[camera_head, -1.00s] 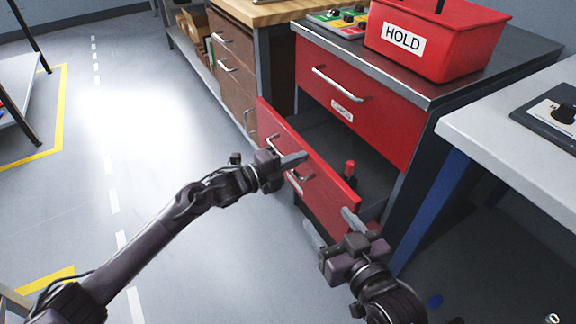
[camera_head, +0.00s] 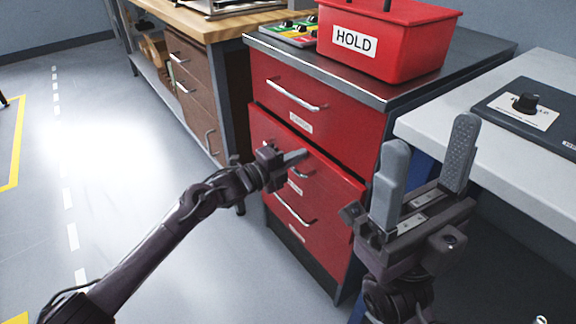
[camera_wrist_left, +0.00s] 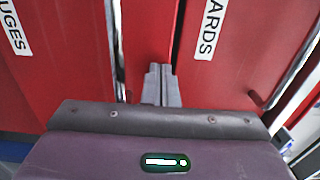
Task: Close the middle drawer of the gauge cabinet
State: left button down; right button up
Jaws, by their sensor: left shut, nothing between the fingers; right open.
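The gauge cabinet (camera_head: 300,66) is red with a dark metal top. Its middle drawer (camera_head: 335,183) is nearly flush with the front, with a thin dark gap along its upper edge. My left gripper (camera_head: 300,156) is shut and empty, its fingertips at the middle drawer's front beside the handle. The left wrist view shows the closed fingers (camera_wrist_left: 160,70) pointing at the red front; contact is unclear. My right gripper (camera_head: 428,132) is open, empty and raised at the cabinet's right front corner.
A red HOLD bin (camera_head: 405,52) stands on the cabinet top. The top drawer (camera_head: 320,105) and bottom drawer (camera_head: 300,235) are shut. A white table (camera_head: 425,127) with a dark control box (camera_head: 525,115) is at right. Floor at left is clear.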

pick_arm(q)
jog(key=shift+b+x, duration=0.6)
jog(key=shift+x, duration=0.6)
jog(key=shift+r, duration=0.3)
